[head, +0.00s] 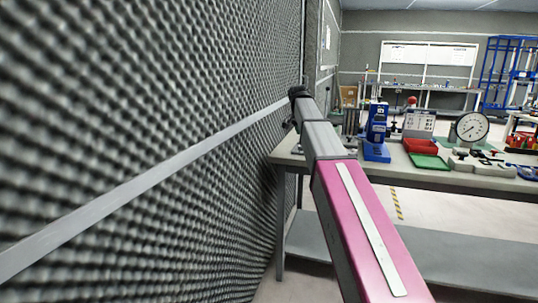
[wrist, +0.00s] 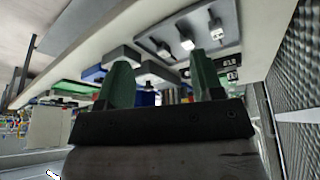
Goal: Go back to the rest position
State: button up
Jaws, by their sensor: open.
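My gripper (wrist: 160,85) shows in the wrist view with its two green fingers spread apart and nothing between them. In the head view my arm, with a pink link and grey links, stretches forward along the foam wall toward the workbench (head: 468,182). The gripper itself is hidden at the far end of the arm in that view. In the wrist view the bench with its items lies beyond the fingertips, and the picture is tilted.
A foam-covered wall (head: 140,120) with a pale strip runs close along the left. The bench holds a blue device (head: 376,130), a red tray (head: 420,146), a green tray (head: 429,161) and a dial gauge (head: 471,128). Open floor (head: 425,205) shows under the bench.

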jog(key=s+d+f+n+g+y, duration=0.1)
jog(key=s+f+n, duration=0.1)
jog(key=s+f, duration=0.9)
jog(key=s+d+f+n+g+y, duration=0.1)
jog(key=s+f+n, duration=0.2)
jog(key=s+f, duration=0.8)
jog(key=s+d+f+n+g+y, duration=0.1)
jog(key=s+f+n, duration=0.2)
jog(key=s+f, duration=0.8)
notch_tip(320, 180, down, 10)
jog(key=shift+s+f, duration=0.15)
jog(key=shift+f, duration=0.1)
